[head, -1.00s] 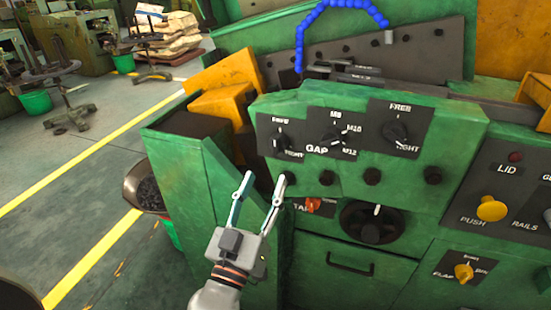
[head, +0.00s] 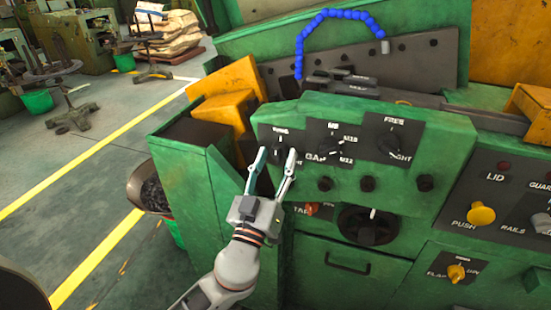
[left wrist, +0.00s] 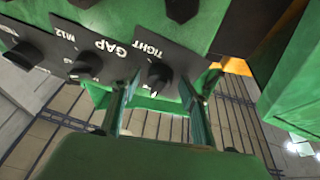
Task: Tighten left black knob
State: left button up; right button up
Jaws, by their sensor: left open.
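The left black knob (head: 280,145) is on the left plate of the green control panel. My left gripper (head: 276,156) is open, its two fingertips raised just in front of and below this knob in the head view. In the left wrist view the picture is turned over, and the knob (left wrist: 158,75) beside the word TIGHT shows between the tips of the open fingers (left wrist: 158,85). I cannot tell whether either finger touches it. My right gripper is not in view.
The GAP knob (head: 332,146) and the right black knob (head: 390,145) sit to the right on the panel. A bowl of dark parts (head: 152,192) stands at left.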

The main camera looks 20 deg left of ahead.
pick_arm(q)
jog(key=c, duration=1.1)
